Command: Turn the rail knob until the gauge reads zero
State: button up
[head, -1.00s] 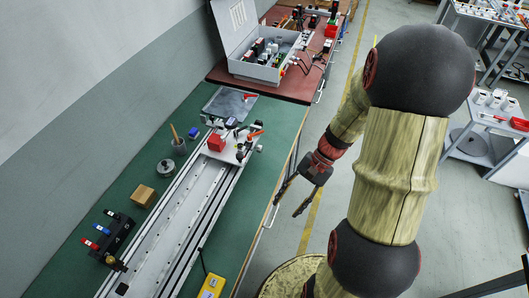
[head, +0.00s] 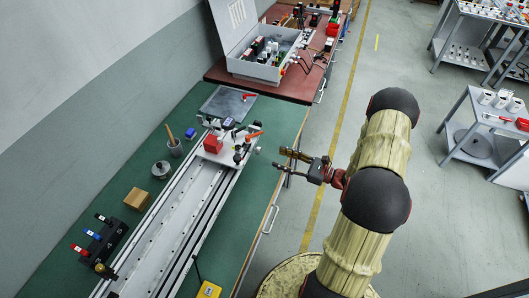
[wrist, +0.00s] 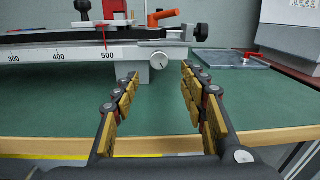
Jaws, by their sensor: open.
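A round pale knob (wrist: 159,60) with a mark on its face sits on the grey block under the rail in the wrist view. My gripper (wrist: 160,74) is open and empty, with one finger on each side of the knob's line, short of it. In the head view my gripper (head: 281,159) hangs off the bench's right edge, beside the rail's far end. The rail (head: 178,224) runs along the bench. A small dark device with a bluish face (head: 228,123) on the carriage may be the gauge; I cannot read it. A red pointer (wrist: 106,42) stands near 500 on the ruler.
An orange lever (wrist: 162,16) and a black knob (wrist: 201,32) stand above the pale knob. A grey plate (head: 228,104) lies beyond the rail.

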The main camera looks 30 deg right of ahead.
aim_at(257, 150)
jog(key=b+x, duration=0.2)
jog(key=x, duration=0.5)
jog(key=shift+w+a, duration=0.2)
jog(key=shift+a, duration=0.05)
grip_shut()
dwell(0.3)
